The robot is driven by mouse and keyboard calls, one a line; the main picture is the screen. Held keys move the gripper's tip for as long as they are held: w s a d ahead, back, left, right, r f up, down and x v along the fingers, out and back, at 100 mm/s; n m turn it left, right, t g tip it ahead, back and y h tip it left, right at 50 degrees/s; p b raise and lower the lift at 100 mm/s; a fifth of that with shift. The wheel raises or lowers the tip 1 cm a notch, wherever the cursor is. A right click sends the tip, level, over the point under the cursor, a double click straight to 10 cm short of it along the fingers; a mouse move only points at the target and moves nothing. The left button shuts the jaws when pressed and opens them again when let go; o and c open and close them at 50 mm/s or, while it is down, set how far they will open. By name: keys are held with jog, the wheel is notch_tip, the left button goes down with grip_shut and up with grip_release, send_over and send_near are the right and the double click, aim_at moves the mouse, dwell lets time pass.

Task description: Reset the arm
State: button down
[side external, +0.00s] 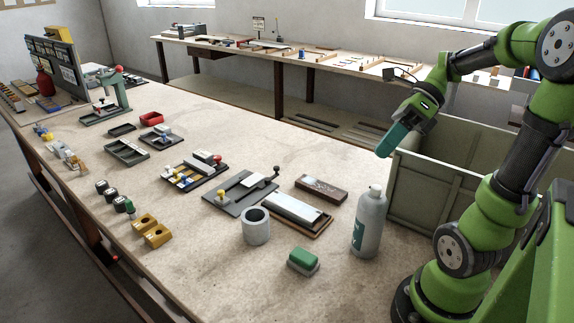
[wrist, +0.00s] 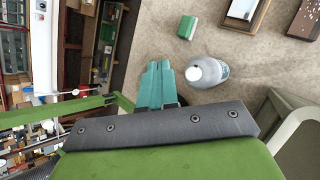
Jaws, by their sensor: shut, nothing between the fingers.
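My gripper (side external: 386,150) is raised above the workbench (side external: 300,145) at its right side, near the grey-green crate. Its teal fingers are together with nothing between them. In the wrist view the closed fingers (wrist: 159,68) point past the bench edge and a white-capped bottle. My green arm is bent, with its base at the lower right in the side view.
A grey bottle (side external: 370,225) stands below my gripper, close to the crate (side external: 413,188). A green-topped block (side external: 303,260), a grey cylinder (side external: 256,226) and a framed plate (side external: 296,212) are nearby. Several trays and small tools fill the bench's left half.

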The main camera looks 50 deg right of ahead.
jog(key=f+n+h, duration=0.1)
jog(key=n, duration=0.1)
jog(key=f+n+h, duration=0.1)
jog(key=n, duration=0.1)
jog(key=f+n, duration=0.1)
jog(key=n, duration=0.2)
jog(key=shift+w+d+f+g+h, duration=0.15)
jog(key=shift+d+f+g+h, duration=0.15)
jog(key=shift+d+h, duration=0.1)
jog(key=w+a+n+h, duration=0.1)
jog(key=n, duration=0.2)
jog(key=a+n+h, duration=0.1)
jog(key=n, duration=0.2)
jog(key=w+a+n+h, duration=0.1)
jog(key=n, duration=0.3)
jog(key=shift+w+a+f+t, duration=0.3)
jog(key=shift+a+f+t, duration=0.05)
jog(key=shift+t, duration=0.05)
jog(key=w+a+r+n+t, duration=0.1)
jog(key=a+r+n+t, duration=0.2)
jog(key=a+n, duration=0.7)
jog(key=shift+a+n+h, duration=0.2)
jog(key=shift+n+h, duration=0.1)
jog(key=shift+n, duration=0.1)
